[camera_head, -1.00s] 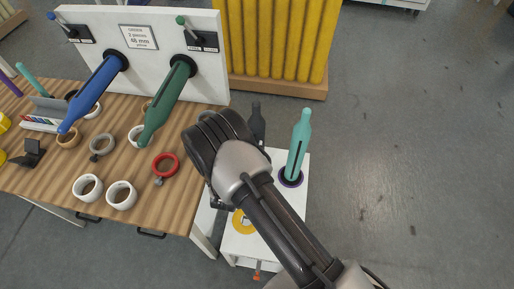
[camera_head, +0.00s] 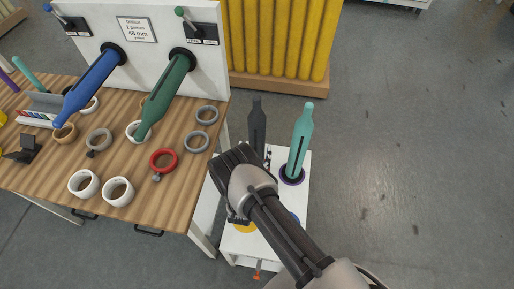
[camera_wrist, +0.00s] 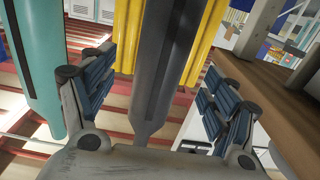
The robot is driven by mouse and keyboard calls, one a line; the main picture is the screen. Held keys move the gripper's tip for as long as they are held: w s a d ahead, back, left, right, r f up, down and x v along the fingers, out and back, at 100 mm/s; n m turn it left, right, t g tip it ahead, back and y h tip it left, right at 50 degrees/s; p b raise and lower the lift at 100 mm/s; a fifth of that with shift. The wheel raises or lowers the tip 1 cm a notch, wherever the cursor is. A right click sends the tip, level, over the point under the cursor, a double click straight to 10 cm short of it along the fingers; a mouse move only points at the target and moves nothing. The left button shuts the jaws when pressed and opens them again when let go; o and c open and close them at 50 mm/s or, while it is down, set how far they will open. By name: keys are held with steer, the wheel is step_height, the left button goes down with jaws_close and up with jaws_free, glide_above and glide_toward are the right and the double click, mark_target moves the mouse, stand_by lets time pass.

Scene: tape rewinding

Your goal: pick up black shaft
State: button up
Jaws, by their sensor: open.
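The black shaft (camera_head: 257,122) stands upright on the white cart, partly hidden behind my arm in the head view. In the wrist view the dark grey shaft (camera_wrist: 166,70) rises between the two open fingers of my gripper (camera_wrist: 158,100). Gaps show on both sides of it, so the fingers do not look closed on it. In the head view my gripper (camera_head: 240,168) is mostly hidden by my wrist, just in front of the shaft's lower part.
A teal shaft (camera_head: 300,140) stands close to the right of the black one; it also shows at the left in the wrist view (camera_wrist: 35,60). The wooden table (camera_head: 190,215) with rings and mounted blue and green shafts is at the left. Yellow tubes (camera_head: 278,40) stand behind.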

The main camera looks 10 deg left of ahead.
mark_target(257, 135)
steer(key=shift+w+a+b, duration=0.15)
steer(key=shift+w+b, duration=0.4)
steer(key=shift+w, duration=1.2)
steer(key=shift+w+a+b, duration=0.15)
steer(key=shift+w+b, duration=0.4)
steer(key=shift+w, duration=1.2)
steer(key=shift+r, duration=0.1)
steer(key=shift+c, duration=0.4)
jaws_close()
steer(key=shift+a+r, duration=0.1)
steer(key=shift+r, duration=0.05)
